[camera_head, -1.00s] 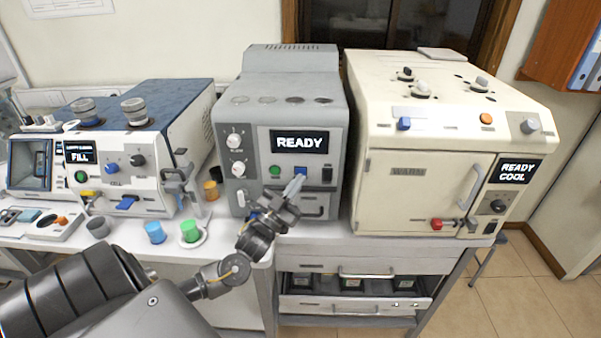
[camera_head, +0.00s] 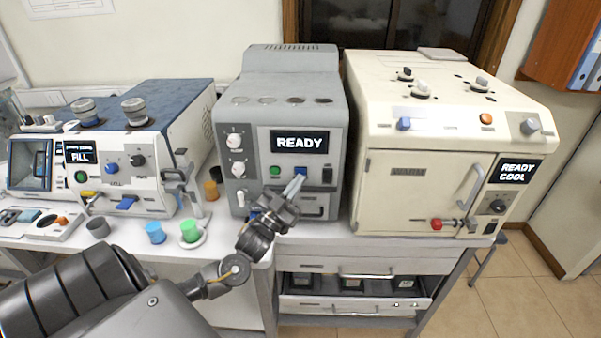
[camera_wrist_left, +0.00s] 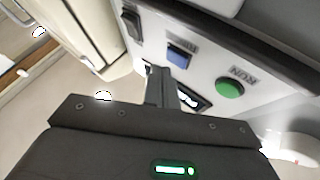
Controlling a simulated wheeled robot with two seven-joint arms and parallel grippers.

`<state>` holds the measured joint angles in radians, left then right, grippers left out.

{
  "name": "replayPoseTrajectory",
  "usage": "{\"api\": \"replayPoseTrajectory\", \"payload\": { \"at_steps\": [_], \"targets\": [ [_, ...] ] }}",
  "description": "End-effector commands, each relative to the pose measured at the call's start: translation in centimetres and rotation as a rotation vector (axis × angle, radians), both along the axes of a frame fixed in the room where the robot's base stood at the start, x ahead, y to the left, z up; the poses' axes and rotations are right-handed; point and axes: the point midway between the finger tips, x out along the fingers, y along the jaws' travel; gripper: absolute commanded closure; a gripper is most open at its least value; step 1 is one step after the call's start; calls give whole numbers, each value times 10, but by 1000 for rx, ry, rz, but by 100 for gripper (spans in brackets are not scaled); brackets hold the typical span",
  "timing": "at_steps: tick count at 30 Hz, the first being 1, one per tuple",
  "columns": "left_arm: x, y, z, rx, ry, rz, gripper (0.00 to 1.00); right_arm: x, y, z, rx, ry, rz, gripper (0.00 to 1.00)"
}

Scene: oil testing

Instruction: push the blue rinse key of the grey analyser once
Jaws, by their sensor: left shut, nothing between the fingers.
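The grey analyser (camera_head: 262,110) stands in the middle of the bench and its screen reads READY. Its blue rinse key (camera_head: 301,171) sits on the front panel, right of a green key (camera_head: 275,171). In the left wrist view the blue key (camera_wrist_left: 179,56) lies just beyond the fingertips, beside the green RUN key (camera_wrist_left: 230,89). My left gripper (camera_head: 296,184) is shut and empty, its fingertips just below and in front of the blue key. In the left wrist view the fingers (camera_wrist_left: 160,72) seem a little short of the key; contact is not clear. My right gripper is not in view.
A black rocker switch (camera_head: 327,176) is right of the blue key. A cream oven (camera_head: 410,190) stands close on the right, and a white-and-blue machine (camera_head: 130,165) on the left. Blue (camera_head: 155,232) and green (camera_head: 190,231) cups stand on the bench at the front.

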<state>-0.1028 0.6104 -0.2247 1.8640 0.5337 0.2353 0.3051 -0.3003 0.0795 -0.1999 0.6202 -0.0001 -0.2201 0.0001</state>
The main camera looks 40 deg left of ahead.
Motion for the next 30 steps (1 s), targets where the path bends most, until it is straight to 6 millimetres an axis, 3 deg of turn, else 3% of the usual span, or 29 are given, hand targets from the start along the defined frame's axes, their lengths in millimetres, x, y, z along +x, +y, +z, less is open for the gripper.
{"api": "replayPoseTrajectory", "payload": {
  "at_steps": [30],
  "targets": [
    [7, 5, 0, 0, 0, 0, 100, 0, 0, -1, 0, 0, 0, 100]
  ]
}}
